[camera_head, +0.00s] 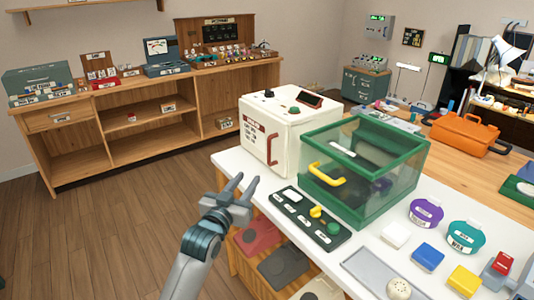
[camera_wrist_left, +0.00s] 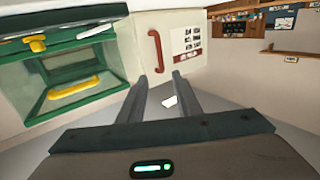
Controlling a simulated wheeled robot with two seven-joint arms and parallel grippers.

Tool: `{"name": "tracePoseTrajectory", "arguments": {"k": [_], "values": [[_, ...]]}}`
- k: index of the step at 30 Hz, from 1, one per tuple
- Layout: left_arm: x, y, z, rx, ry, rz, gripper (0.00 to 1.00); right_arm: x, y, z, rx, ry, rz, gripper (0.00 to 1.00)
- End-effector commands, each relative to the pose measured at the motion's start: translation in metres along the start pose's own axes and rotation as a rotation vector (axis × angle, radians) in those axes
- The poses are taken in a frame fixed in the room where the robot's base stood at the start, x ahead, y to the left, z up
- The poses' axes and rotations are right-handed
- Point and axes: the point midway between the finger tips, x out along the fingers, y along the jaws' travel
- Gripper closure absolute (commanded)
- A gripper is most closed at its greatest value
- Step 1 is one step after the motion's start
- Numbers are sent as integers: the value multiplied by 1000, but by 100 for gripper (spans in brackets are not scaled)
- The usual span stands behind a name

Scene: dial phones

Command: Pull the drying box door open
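Two boxes stand side by side on the white bench, and I cannot read which is labelled the drying box. The cream box (camera_head: 262,112) has a red handle (camera_head: 272,148) on its front, which looks shut. The clear green-framed box (camera_head: 365,205) has a yellow handle (camera_head: 327,175) on its front, and its front also looks shut. My left gripper (camera_head: 246,181) is open and empty, in front of and below the cream box, apart from both handles. In the left wrist view, the red handle (camera_wrist_left: 155,50) is just beyond the fingers and the yellow handle (camera_wrist_left: 73,87) is at left.
Purple and teal containers (camera_head: 426,212) and coloured blocks (camera_head: 428,256) sit to the right. Dark trays (camera_head: 284,265) are on a shelf below. The floor at left is clear.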

Motion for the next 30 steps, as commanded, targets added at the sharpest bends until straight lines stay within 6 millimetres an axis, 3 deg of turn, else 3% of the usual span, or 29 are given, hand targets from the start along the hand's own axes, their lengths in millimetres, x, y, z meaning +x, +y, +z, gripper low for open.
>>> {"name": "tracePoseTrajectory", "arguments": {"k": [8,30], "values": [[20,0,-1,-1,0,0,69,-1,-1,-2,0,10,-1,69],[126,0,0,1,0,0,69,-2,-8,-11,-7,59,-10,69]]}}
